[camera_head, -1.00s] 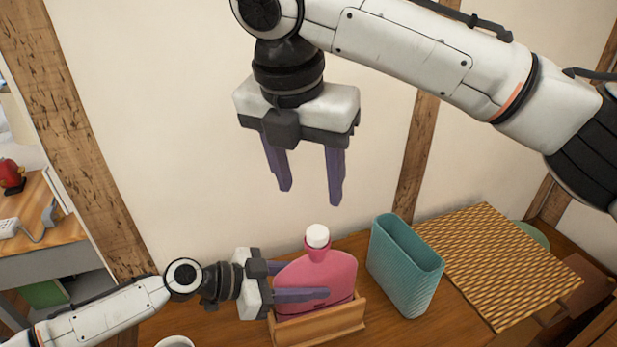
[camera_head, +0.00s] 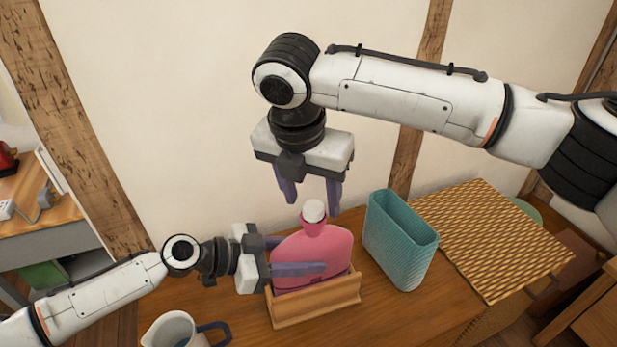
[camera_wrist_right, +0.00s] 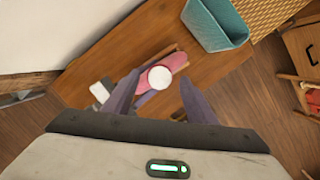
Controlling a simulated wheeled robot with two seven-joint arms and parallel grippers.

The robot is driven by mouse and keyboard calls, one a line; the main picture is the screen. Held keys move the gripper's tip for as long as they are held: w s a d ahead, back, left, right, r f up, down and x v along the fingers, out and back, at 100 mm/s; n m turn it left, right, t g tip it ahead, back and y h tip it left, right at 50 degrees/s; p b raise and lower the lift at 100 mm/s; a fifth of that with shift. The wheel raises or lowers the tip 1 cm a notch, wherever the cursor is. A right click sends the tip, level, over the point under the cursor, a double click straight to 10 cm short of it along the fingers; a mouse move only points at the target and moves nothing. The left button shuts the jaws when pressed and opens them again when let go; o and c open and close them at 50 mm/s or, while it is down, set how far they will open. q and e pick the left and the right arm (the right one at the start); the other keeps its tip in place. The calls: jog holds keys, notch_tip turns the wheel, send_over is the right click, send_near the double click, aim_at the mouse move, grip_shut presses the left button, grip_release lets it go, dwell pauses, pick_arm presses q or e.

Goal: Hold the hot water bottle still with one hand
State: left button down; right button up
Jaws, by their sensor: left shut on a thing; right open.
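The pink hot water bottle (camera_head: 325,243) stands upright in a wooden holder (camera_head: 318,304) on the table, its white cap (camera_head: 314,211) on top. My left gripper (camera_head: 296,257) is shut on the bottle's body from the left side. My right gripper (camera_head: 309,200) is open and empty, pointing down just above the cap. In the right wrist view, the cap (camera_wrist_right: 160,77) shows between and beyond the fingertips of the right gripper (camera_wrist_right: 158,85), with part of the pink bottle (camera_wrist_right: 172,63) behind it. The fingers do not appear to touch the cap.
A teal ribbed container (camera_head: 400,243) stands right of the bottle. A woven yellow-brown surface (camera_head: 492,240) lies beyond it. A white jug (camera_head: 172,330) with a dark blue handle stands at the front left. The wall is behind.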

jog(key=shift+w+f, duration=0.15)
jog(key=shift+f, duration=0.55)
jog(key=shift+c, duration=0.6)
jog(key=c, duration=1.2)
jog(key=m+g+h, duration=0.1)
jog(key=m, duration=0.3)
jog(key=shift+a+m, duration=0.15)
jog(key=shift+m, duration=0.15)
jog(key=m+g, duration=0.1)
jog(key=m, duration=0.5)
jog(key=shift+w+h, duration=0.15)
jog(key=shift+h, duration=0.25)
jog(key=m+g, duration=0.1)
jog(key=m, duration=0.5)
jog(key=shift+w+g, duration=0.1)
jog(key=shift+g, duration=0.3)
jog(key=m+g, duration=0.1)
jog(key=m, duration=0.4)
jog(key=shift+w+y, duration=0.15)
jog(key=shift+y, duration=0.25)
jog(key=o, duration=1.3)
jog(key=shift+c, duration=0.2)
